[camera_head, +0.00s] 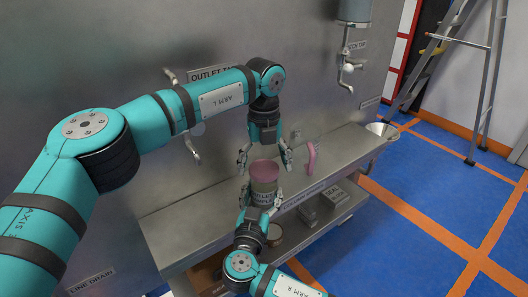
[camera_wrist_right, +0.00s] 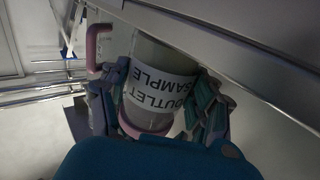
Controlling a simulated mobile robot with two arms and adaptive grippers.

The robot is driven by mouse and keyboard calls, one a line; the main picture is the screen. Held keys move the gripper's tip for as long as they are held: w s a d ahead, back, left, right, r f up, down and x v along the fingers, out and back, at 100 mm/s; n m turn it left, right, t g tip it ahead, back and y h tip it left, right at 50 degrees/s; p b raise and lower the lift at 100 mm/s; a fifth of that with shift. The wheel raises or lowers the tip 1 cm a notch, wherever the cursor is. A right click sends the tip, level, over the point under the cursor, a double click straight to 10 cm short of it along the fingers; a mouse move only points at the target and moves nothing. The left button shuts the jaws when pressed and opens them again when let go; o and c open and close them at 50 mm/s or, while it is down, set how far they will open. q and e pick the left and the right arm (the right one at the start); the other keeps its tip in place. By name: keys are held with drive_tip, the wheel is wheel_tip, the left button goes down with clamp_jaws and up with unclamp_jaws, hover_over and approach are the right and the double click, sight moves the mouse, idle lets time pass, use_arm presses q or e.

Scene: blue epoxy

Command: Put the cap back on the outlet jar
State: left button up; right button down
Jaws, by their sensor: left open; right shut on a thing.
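The outlet jar (camera_head: 263,187) stands upright over the steel shelf, with a label reading OUTLET SAMPLE in the right wrist view (camera_wrist_right: 160,84). The pink cap (camera_head: 264,169) sits at the jar's top; its pink edge also shows in the right wrist view (camera_wrist_right: 143,129). I cannot tell whether it is screwed tight. My right gripper (camera_head: 262,198) is shut on the jar from the front, one finger on each side. My left gripper (camera_head: 265,158) points down above the jar, open, with its fingers apart on either side of the cap.
A pink curved handle (camera_head: 311,158) stands on the shelf (camera_head: 205,203) just right of the jar. Grey boxes (camera_head: 333,196) lie on a lower shelf. A metal funnel or bowl (camera_head: 382,130) is at the shelf's right end. The steel wall with taps is close behind.

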use_arm(q)
drive_tip(key=shift+f, duration=0.2)
drive_tip(key=c, duration=1.3)
drive_tip(key=m, duration=1.5)
drive_tip(key=shift+m, duration=0.3)
drive_tip(key=o, duration=1.4)
drive_tip(key=shift+c, duration=0.2)
